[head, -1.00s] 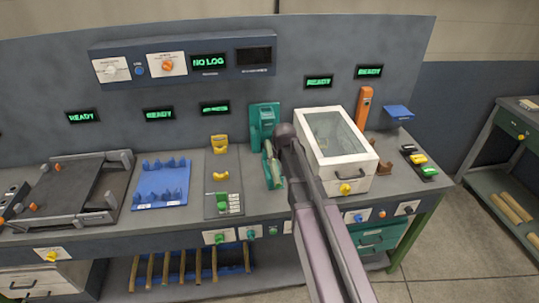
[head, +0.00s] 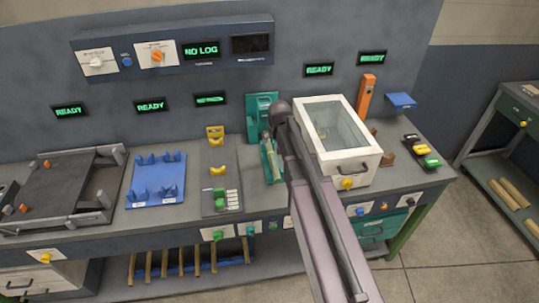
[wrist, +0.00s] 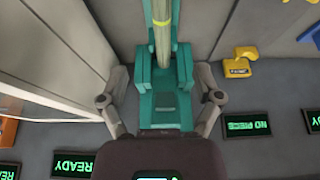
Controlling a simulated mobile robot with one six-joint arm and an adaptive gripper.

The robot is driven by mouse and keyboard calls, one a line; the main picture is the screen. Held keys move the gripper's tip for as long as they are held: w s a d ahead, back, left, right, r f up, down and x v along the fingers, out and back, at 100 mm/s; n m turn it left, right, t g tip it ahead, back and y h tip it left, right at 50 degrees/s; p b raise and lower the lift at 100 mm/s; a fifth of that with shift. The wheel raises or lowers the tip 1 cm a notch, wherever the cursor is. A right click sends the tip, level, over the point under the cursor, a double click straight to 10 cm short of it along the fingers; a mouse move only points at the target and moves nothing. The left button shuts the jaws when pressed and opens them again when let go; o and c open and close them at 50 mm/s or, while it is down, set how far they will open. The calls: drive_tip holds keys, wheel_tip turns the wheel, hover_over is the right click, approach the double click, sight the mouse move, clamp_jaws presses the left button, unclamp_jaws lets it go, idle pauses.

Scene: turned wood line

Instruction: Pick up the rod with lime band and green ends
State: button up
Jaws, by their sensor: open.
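A pale rod with a lime band (wrist: 162,22) lies in a teal holder (wrist: 160,118) in the wrist view; its upper part runs out of the picture. In the head view the rod (head: 267,148) shows dimly in the teal holder (head: 273,174), left of my arm. My gripper (wrist: 160,74) is open in the wrist view, with one finger on each side of the holder and nothing held. I cannot tell whether the fingers touch it. My arm hides the gripper in the head view, and the rod's end colours are unclear.
A white glass-lidded box (head: 340,150) stands close to the right of the holder. A grey panel with a yellow part (head: 217,171) and a blue rack (head: 157,190) are to the left. Several rods (head: 180,262) lie on the shelf below. READY displays line the back wall.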

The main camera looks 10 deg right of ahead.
drive_tip(key=shift+f, duration=0.1)
drive_tip(key=b, duration=0.7)
hover_over(271, 153)
drive_tip(key=s, duration=0.3)
drive_tip(key=f, duration=0.6)
drive_tip(key=shift+w+d+f, duration=0.1)
drive_tip(key=shift+w+f, duration=0.1)
drive_tip(key=shift+f, duration=0.1)
drive_tip(key=shift+w+f+b, duration=0.3)
drive_tip(key=shift+f+b, duration=0.15)
drive_tip(key=shift+f, duration=0.1)
drive_tip(key=shift+b+x, duration=2.4)
drive_tip(key=shift+x, duration=0.25)
drive_tip(key=shift+r, duration=0.1)
clamp_jaws()
